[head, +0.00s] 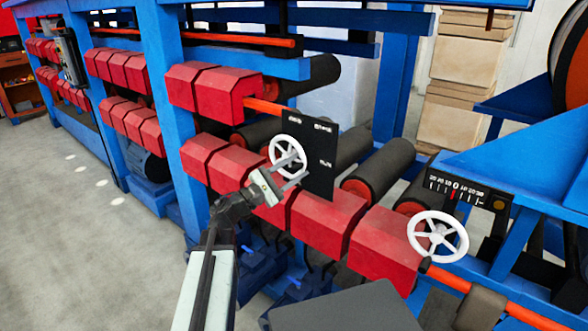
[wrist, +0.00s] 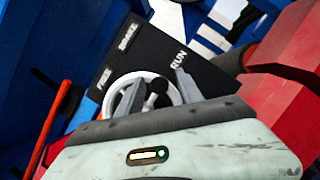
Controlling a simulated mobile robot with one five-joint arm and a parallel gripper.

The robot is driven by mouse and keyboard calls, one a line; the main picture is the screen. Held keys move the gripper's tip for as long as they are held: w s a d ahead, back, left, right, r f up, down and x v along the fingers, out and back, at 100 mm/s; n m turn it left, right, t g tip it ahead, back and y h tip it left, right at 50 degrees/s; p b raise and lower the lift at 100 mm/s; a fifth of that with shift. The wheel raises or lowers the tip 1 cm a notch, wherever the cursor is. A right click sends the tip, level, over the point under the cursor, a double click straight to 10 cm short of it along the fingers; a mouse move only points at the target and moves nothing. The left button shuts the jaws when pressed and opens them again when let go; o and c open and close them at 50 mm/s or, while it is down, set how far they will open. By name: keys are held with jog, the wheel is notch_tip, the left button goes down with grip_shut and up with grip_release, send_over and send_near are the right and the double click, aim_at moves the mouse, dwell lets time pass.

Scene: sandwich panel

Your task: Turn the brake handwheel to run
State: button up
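The white brake handwheel (head: 274,146) stands in front of a black label plate (head: 320,160) at the middle of the head view. In the wrist view the plate (wrist: 128,60) reads FREE, BRAKE and RUN, and part of the wheel's white rim (wrist: 150,76) shows below the words. I cannot tell whether the fingers touch the wheel. My gripper body hides the wheel's lower part.
A second white handwheel (head: 438,237) stands at the right below a numbered scale (head: 455,190). Red blocks (head: 325,220) and dark rollers (head: 380,168) surround the plate. A blue post (head: 170,80) rises to the left. The grey floor (head: 70,220) at left is clear.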

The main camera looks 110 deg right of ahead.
jog(key=b+v, duration=0.2)
jog(key=v, duration=0.6)
dwell(0.4)
